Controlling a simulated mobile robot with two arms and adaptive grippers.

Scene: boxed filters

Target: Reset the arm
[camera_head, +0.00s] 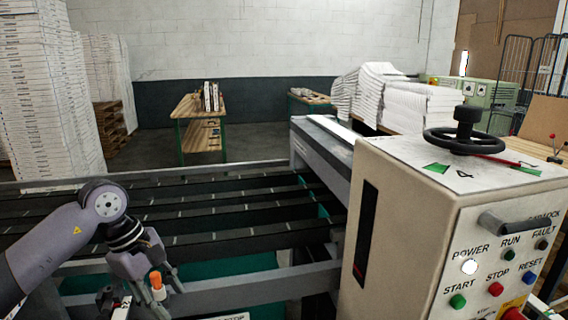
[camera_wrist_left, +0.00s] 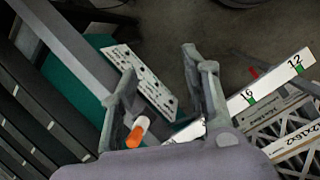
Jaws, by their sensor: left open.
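My left arm (camera_head: 55,245) comes in from the left of the head view, bent at a grey joint, with its wrist hanging over the near side of the conveyor frame. My left gripper (camera_head: 146,294) points downward at its end. In the left wrist view the gripper (camera_wrist_left: 158,65) has its two fingers spread apart, with no box between the tips. A small orange and white cylinder (camera_wrist_left: 137,132) shows by the base of the fingers, and also in the head view (camera_head: 157,284); I cannot tell what holds it. My right gripper is not in view.
A control cabinet (camera_head: 405,210) with a handwheel and buttons stands at the right. Dark conveyor rails (camera_head: 230,214) lie ahead. In the left wrist view, a white numbered strip (camera_wrist_left: 270,86) and a boxed filter (camera_wrist_left: 290,128) lie at the right. Tall box stacks (camera_head: 45,90) stand at the left.

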